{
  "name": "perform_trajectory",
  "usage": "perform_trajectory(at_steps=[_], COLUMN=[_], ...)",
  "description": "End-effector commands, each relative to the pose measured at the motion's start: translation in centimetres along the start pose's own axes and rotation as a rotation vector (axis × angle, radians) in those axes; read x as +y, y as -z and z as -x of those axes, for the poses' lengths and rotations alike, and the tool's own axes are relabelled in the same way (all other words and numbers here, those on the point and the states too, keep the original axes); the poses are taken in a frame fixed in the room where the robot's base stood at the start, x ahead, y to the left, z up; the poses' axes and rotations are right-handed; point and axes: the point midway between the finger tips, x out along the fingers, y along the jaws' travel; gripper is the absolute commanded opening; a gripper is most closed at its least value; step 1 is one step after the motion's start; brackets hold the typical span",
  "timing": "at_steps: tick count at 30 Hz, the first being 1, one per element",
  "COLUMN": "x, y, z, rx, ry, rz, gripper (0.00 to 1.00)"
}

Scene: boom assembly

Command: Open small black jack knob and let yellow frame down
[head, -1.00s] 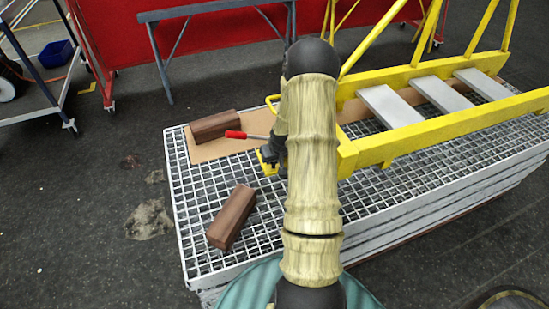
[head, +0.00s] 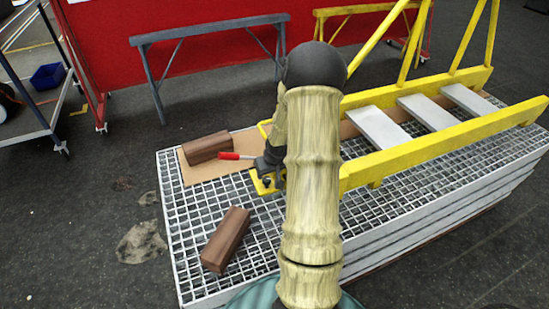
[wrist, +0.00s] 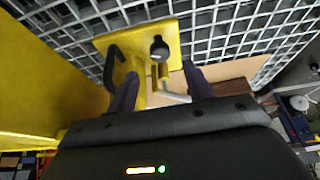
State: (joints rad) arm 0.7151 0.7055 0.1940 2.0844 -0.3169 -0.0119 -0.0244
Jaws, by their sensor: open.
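The yellow frame (head: 430,140) lies on the grated platform, with grey cross-steps between its two beams. At its near left end is a yellow bracket (head: 261,184), which also shows as a plate in the wrist view (wrist: 110,47). A small black knob (wrist: 159,47) stands out from this plate, with a dark curved handle to its left. My gripper (wrist: 160,72) is open, its two dark fingers pointing toward the plate, one on each side of the knob's line. I cannot tell whether they touch anything. In the head view my arm hides part of the bracket.
The grated platform (head: 185,235) carries two brown wooden blocks (head: 226,239) (head: 207,147) and a brown board (head: 200,172). A red handle (head: 236,156) lies beside the bracket. A grey trestle (head: 148,85) stands behind.

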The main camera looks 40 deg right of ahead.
Motion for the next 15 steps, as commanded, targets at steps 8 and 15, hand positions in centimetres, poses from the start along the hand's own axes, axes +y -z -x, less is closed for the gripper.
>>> perform_trajectory(at_steps=[8, 15], x=[0.2, 0.1], y=[0.1, 0.1], z=[6.0, 9.8], rx=[0.003, 0.002], ry=[-0.003, -0.002], rz=[-0.002, -0.002], gripper=[0.51, 0.51])
